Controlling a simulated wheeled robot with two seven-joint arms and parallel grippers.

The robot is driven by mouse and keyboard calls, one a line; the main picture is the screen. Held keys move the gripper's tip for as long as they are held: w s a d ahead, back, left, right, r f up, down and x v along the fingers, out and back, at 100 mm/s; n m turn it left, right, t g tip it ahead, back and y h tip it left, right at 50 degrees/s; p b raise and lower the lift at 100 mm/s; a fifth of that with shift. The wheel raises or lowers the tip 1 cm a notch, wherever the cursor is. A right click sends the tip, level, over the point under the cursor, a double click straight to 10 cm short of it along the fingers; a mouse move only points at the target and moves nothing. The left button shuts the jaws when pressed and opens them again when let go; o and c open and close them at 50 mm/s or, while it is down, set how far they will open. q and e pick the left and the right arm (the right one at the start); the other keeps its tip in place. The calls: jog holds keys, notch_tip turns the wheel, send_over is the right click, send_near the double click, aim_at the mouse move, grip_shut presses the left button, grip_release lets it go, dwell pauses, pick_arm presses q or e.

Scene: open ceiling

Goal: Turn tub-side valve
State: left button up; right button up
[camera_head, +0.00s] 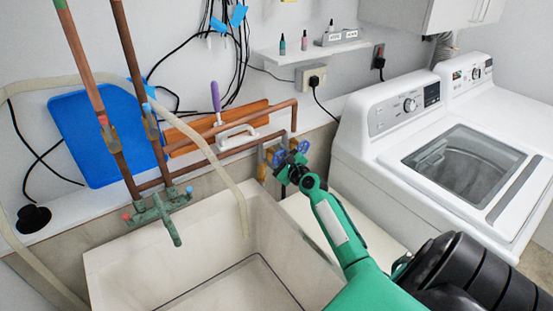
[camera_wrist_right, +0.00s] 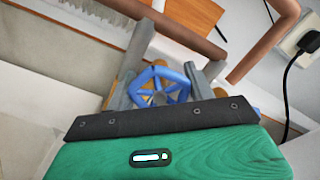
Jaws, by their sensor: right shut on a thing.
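Two blue valve handwheels are on the copper pipes by the right back corner of the tub. The left one (camera_head: 279,158), nearer the tub, and the right one (camera_head: 303,146) show just behind my right gripper (camera_head: 295,171). In the right wrist view, a blue spoked handwheel (camera_wrist_right: 162,86) sits between the two grey fingers of that gripper (camera_wrist_right: 163,84). The gripper is shut on it. The head view does not clearly show which handwheel it holds, since the gripper hides part of the valves. The white tub (camera_head: 262,215) is to the left. My left gripper is not in view.
Copper pipes (camera_head: 240,137) run along the wall behind the tub. A green-stained faucet (camera_head: 157,211) stands over the tub at left. A white washing machine (camera_head: 385,145) stands at right. A pale hose (camera_head: 225,175) hangs into the tub.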

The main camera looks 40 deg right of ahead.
jog(key=n+b, duration=0.1)
jog(key=n, duration=0.4)
jog(key=shift+f+n+b, duration=0.2)
jog(key=shift+n+b, duration=0.1)
jog(key=shift+b, duration=0.1)
jog(key=n+b, duration=0.1)
jog(key=n, duration=0.9)
jog(key=shift+r+b, duration=0.1)
jog(key=shift+b, duration=0.2)
jog(key=n, duration=0.4)
jog(key=n+p, duration=0.1)
jog(key=n, duration=0.5)
jog(key=shift+n, duration=0.4)
jog(key=n+p, duration=0.1)
jog(key=n, duration=1)
jog(key=shift+n, duration=0.4)
jog(key=n+b, duration=0.1)
jog(key=n, duration=0.4)
jog(key=shift+n, duration=0.7)
